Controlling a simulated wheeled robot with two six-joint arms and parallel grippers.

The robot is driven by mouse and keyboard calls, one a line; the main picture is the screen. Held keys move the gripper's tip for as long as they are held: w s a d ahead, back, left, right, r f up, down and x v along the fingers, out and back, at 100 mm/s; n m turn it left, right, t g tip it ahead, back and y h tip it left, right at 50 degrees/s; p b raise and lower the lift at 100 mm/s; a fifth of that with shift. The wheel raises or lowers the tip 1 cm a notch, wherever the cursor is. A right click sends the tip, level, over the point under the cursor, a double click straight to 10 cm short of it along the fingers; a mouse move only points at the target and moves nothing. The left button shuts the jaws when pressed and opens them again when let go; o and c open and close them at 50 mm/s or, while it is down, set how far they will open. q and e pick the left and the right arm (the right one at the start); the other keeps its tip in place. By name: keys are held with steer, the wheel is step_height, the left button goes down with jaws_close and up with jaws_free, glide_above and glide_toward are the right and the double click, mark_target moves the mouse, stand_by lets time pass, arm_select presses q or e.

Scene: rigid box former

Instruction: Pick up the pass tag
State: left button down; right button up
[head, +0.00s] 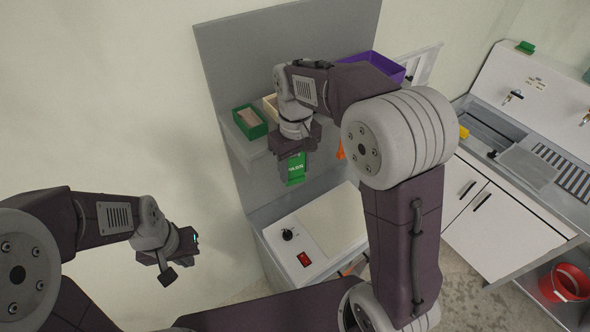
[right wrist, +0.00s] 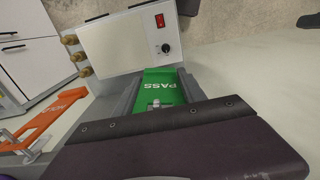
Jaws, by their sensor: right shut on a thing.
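The pass tag (head: 295,170) is a green plate with white lettering. In the head view it hangs below my right gripper (head: 297,150), in front of the grey back panel. My right gripper is shut on it. The right wrist view shows the tag (right wrist: 162,88) with PASS upside down and a small metal piece at its near edge; the dark gripper body hides part of it. I cannot tell whether the tag still touches a hook. My left gripper (head: 180,258) is at the lower left, far from the tag, and looks open and empty.
An orange HOLD tag (right wrist: 48,117) is beside the pass tag. Below stands a white machine (head: 305,240) with a red switch and black knob. A green bin (head: 250,122) and a purple bin (head: 372,62) sit above. A sink counter and red bucket (head: 566,282) are at right.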

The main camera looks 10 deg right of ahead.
steer(key=shift+r+b, duration=0.55)
steer(key=shift+r, duration=0.15)
steer(key=s+d, duration=0.3)
steer(key=s, duration=0.5)
steer(key=s+d, duration=0.3)
steer(key=s, duration=0.6)
steer(key=shift+p, duration=0.45)
steer(key=shift+w+d, duration=0.1)
